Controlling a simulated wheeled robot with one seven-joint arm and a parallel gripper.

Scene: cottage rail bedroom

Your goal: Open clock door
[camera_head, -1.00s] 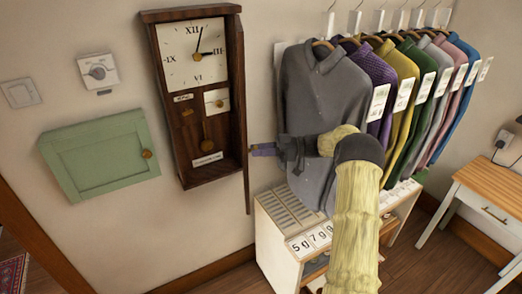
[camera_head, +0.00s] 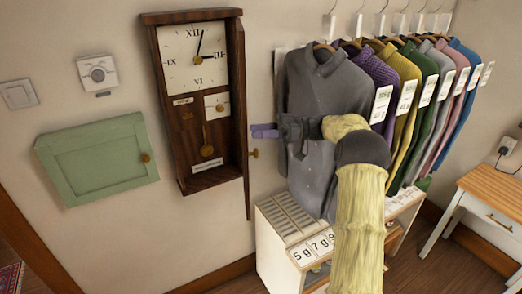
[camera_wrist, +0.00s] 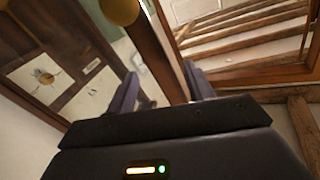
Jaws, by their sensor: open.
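The wall clock (camera_head: 192,120) has a dark wooden case with a white dial. Its door (camera_head: 246,150) stands swung out on the right side, seen nearly edge-on, with a brass knob (camera_head: 254,154) facing right. My gripper (camera_head: 264,131) is open just right of the door, apart from the knob in the head view. In the wrist view, my gripper's fingers (camera_wrist: 160,92) are spread and empty. A brass knob (camera_wrist: 119,10) shows above them, beside a wooden strip. The clock's inside (camera_wrist: 45,80) shows at the left.
Hanging shirts (camera_head: 325,95) with tags fill the wall to the right, close behind my gripper. A white shelf unit (camera_head: 272,245) with number labels stands below. A green cabinet (camera_head: 98,160) and a dial (camera_head: 98,73) are on the wall to the left.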

